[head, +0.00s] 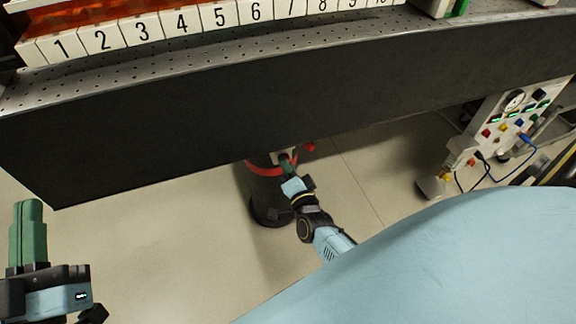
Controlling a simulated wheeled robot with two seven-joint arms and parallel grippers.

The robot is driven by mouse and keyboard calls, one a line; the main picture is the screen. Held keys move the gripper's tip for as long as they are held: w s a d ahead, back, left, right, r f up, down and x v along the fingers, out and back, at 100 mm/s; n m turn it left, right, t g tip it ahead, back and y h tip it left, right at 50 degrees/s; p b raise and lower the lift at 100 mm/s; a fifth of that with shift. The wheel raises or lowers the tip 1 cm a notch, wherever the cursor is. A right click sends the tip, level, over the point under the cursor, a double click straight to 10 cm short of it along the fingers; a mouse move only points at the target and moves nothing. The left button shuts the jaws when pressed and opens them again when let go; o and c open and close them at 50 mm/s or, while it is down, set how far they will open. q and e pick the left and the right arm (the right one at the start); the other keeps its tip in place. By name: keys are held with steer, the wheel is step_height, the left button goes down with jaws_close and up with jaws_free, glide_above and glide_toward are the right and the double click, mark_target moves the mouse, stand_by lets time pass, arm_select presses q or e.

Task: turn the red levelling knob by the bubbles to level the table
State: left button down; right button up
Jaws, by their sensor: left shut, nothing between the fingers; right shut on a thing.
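The red levelling knob (262,169) shows as a red ring around a dark table leg (264,192), under the front edge of the table. A small red end (310,147) sticks out to the right of it. My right gripper (285,161) has its green fingers shut at the ring's right side, on the knob; a small pale piece shows at the fingertips and the exact contact is hard to see. My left gripper (28,212) is shut and empty at the lower left, pointing up, away from the table. No bubbles can be made out.
The perforated table top (200,62) with its deep dark front face (290,110) spans the view. A row of numbered white blocks (142,28) stands on it. A panel with a gauge and cables (505,118) stands at the right. The floor (150,235) at left is clear.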

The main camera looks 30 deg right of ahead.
stand_by(0.3)
steer(key=o, duration=1)
steer(key=shift+s, duration=0.1)
arm_select(q)
steer(key=s+a+f+g+y+p, duration=0.1)
steer(key=a+f+g+y+p, duration=0.1)
steer(key=f+g, duration=0.3)
steer(key=s+a+f+g+y+p, duration=0.1)
steer(key=s+a+f+g+p, duration=0.1)
steer(key=f+g, duration=0.4)
step_height(320, 180, down, 5)
steer(key=shift+s+r+n+y, duration=0.2)
steer(key=shift+s+n+y, duration=0.1)
steer(key=shift+y, duration=0.1)
arm_select(e)
steer(key=v, duration=1.3)
steer(key=shift+s+f, duration=0.1)
steer(key=shift+s, duration=0.05)
